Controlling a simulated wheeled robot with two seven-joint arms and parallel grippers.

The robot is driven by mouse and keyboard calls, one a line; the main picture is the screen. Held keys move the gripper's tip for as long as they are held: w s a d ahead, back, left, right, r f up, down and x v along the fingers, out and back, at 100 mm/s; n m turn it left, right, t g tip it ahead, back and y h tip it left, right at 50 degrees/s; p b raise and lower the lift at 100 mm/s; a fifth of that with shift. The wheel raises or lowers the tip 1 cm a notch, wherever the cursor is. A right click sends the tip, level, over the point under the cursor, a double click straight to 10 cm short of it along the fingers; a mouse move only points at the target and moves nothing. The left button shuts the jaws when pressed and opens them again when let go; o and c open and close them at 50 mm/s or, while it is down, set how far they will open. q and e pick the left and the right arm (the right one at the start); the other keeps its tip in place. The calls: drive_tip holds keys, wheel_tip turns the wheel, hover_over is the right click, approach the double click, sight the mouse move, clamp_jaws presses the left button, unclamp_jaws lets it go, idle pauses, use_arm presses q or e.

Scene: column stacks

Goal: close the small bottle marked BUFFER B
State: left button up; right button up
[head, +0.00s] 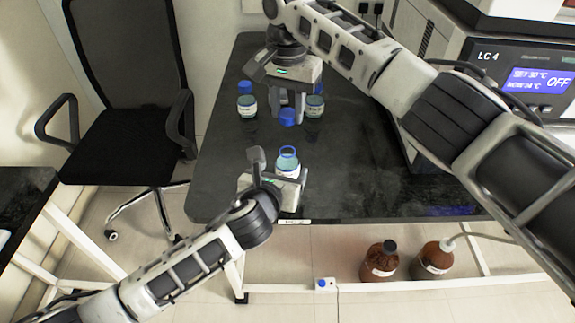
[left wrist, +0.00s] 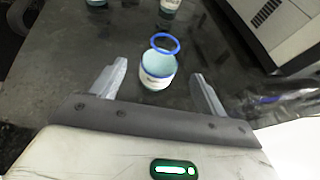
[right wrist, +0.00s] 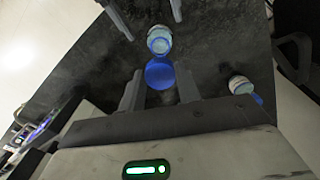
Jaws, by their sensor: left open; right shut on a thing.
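The open small bottle (head: 288,167) stands upright near the table's front edge, pale liquid inside, a blue ring at its mouth. It shows in the left wrist view (left wrist: 157,72) and right wrist view (right wrist: 159,41). Its label is too small to read. My left gripper (head: 280,172) is open, with fingers on either side of the bottle; in the left wrist view (left wrist: 158,84) gaps show beside it. My right gripper (head: 288,108) is shut on a blue cap (head: 288,119), held behind the bottle and apart from it. The cap shows between the fingers in the right wrist view (right wrist: 160,74).
Two blue-capped bottles stand farther back, one left (head: 246,104) and one right (head: 315,106). A machine marked LC 4 (head: 490,80) stands at the right. The dark table (head: 350,175) is clear right of the open bottle. Brown bottles (head: 379,262) stand below; a chair (head: 125,130) is left.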

sight(285, 166)
use_arm(q)
drive_tip(key=x, duration=0.6)
drive_tip(key=c, duration=1.4)
drive_tip(key=shift+c, duration=0.2)
use_arm(e)
drive_tip(key=shift+f, duration=2.5)
drive_tip(key=shift+f, duration=0.1)
drive_tip(key=shift+f, duration=0.8)
drive_tip(key=shift+f, duration=0.6)
